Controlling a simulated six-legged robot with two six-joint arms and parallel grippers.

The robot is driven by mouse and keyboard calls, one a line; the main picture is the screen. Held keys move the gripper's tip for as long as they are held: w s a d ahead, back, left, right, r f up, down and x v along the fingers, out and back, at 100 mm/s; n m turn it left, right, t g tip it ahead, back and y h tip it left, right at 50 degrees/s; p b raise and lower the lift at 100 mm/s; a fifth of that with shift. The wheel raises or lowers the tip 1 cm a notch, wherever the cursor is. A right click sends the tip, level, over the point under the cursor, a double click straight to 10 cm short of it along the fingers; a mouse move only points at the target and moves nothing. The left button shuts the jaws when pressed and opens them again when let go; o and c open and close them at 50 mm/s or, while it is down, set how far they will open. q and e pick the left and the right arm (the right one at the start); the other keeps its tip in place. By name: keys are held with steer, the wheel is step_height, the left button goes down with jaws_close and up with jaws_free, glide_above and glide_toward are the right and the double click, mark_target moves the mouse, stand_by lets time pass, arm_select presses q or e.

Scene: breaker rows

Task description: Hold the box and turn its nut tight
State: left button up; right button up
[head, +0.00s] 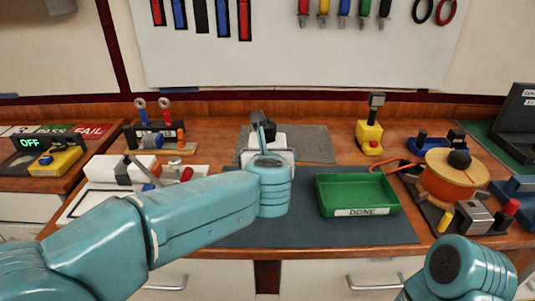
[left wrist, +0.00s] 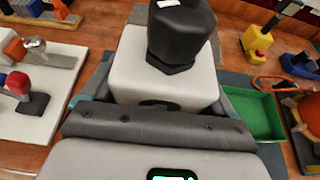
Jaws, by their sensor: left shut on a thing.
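The white box (head: 284,136) is at the middle of the bench, just beyond my left wrist. In the left wrist view, the box (left wrist: 150,85) fills the middle, with the black nut (left wrist: 180,35) on its top; the nut's lower part is six-sided. My left gripper (head: 266,152) is shut on the box, with its dark fingers at the box's two sides. My arm hides the near part of the box in the head view. Only part of my right arm shows at the bottom right; its gripper is out of view.
A green tray (head: 325,205) marked DONE stands right of the box on a dark mat (head: 290,236). A yellow device (head: 369,134) stands behind it. An orange reel (head: 447,185) is at the right. A white-based fixture (head: 105,172) with levers is at the left.

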arm_select(q)
steer(key=shift+f+b, duration=5.05)
steer(key=shift+f, duration=0.3)
steer(key=shift+f, duration=0.2)
